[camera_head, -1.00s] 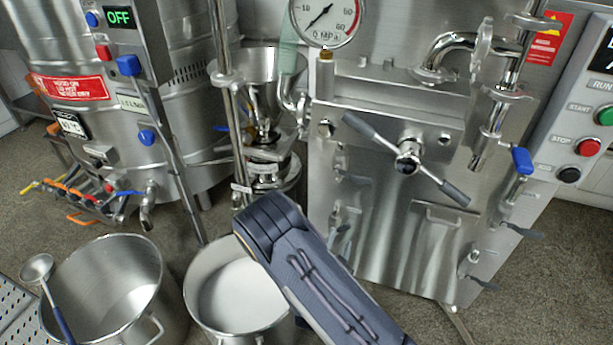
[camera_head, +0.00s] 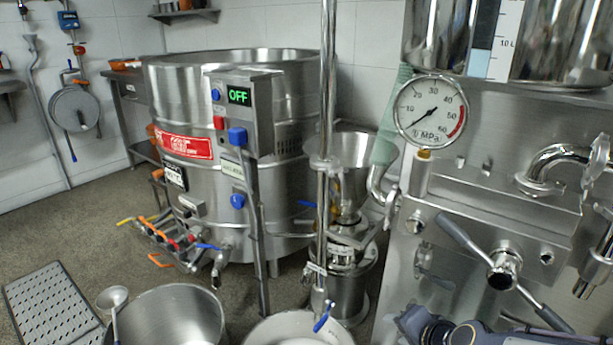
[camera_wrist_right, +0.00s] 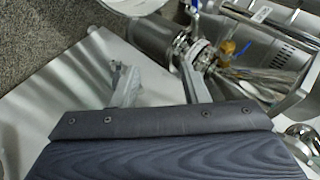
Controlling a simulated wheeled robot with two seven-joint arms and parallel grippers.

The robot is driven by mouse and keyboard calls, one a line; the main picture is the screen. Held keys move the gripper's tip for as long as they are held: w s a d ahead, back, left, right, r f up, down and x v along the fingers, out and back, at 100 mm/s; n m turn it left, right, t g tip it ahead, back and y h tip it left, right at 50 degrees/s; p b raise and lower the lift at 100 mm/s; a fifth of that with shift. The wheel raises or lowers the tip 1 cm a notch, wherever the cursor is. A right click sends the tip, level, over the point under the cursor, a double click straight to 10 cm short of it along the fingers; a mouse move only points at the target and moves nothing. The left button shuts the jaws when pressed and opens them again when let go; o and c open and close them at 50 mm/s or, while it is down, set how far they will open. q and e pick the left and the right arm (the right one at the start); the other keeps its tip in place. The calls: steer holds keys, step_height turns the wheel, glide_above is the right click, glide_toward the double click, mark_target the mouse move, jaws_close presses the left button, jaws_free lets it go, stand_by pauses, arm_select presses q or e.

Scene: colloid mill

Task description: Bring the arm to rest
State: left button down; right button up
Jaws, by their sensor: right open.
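My right arm (camera_head: 470,334) shows only in part at the bottom right of the head view, in front of the steel machine with the pressure gauge. In the right wrist view my right gripper (camera_wrist_right: 160,84) has its two grey fingers spread well apart. Nothing is held between them. The colloid mill (camera_head: 345,250), with its steel funnel hopper (camera_head: 362,150), stands behind and to the left of the arm. My left gripper is in neither view.
A large steel kettle (camera_head: 185,85) stands at left, its box (camera_head: 245,110) reading OFF. Two pots, one empty (camera_head: 170,305) and one with white contents (camera_head: 300,328), sit at the bottom edge. The machine's handle bar (camera_head: 505,268) juts out at right.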

steer(key=s+d+r+n+g, duration=0.1)
steer(key=s+r+n, duration=0.25)
steer(key=s, duration=0.65)
steer(key=s+d+r+n+g, duration=0.15)
steer(key=s+n, duration=0.35)
steer(key=s, duration=0.5)
step_height(320, 180, up, 35)
steer(key=p, duration=3.5)
steer(key=shift+w+a+r+y+p, duration=0.2)
steer(key=shift+w+a+y+p, duration=0.05)
steer(key=shift+y+p, duration=0.05)
steer(key=shift+m+g, duration=0.25)
stand_by(0.5)
